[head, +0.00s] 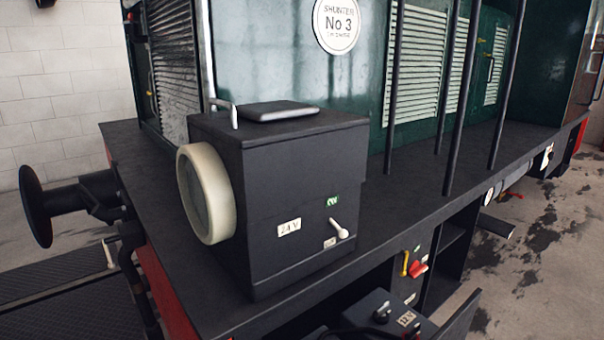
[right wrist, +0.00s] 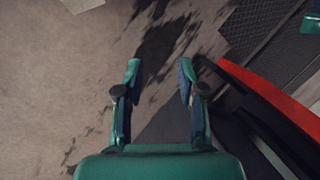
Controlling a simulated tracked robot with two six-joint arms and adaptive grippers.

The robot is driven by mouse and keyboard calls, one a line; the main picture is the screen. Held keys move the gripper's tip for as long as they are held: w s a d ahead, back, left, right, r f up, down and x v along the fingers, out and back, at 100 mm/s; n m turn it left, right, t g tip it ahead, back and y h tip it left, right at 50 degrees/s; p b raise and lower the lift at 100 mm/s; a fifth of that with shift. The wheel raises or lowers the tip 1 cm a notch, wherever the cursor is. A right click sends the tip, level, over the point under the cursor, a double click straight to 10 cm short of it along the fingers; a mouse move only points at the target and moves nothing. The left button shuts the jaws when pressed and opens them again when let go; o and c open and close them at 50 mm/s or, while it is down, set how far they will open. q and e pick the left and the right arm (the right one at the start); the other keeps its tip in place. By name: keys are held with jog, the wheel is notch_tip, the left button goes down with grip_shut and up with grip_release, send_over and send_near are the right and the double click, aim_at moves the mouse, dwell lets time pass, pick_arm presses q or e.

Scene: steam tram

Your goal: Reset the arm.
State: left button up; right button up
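No gripper shows in the head view. My right gripper (right wrist: 158,72) shows in the right wrist view, with two green fingers apart and nothing between them. It points down at the stained floor, beside a red-edged dark part of the vehicle. My left gripper is out of view.
A green locomotive (head: 262,50) has a dark running board (head: 400,175) with a black lamp box (head: 300,205) on it. Upright black rails (head: 462,100) stand along the edge. A round buffer (head: 36,206) juts out at left. In the right wrist view, the red edge (right wrist: 270,98) is close on the right; bare floor (right wrist: 60,90) lies left.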

notch_tip(320, 180, up, 14)
jog(key=p, duration=1.2)
jog(key=shift+w+f, duration=0.2)
jog(key=shift+f, duration=0.05)
jog(key=shift+f, duration=0.1)
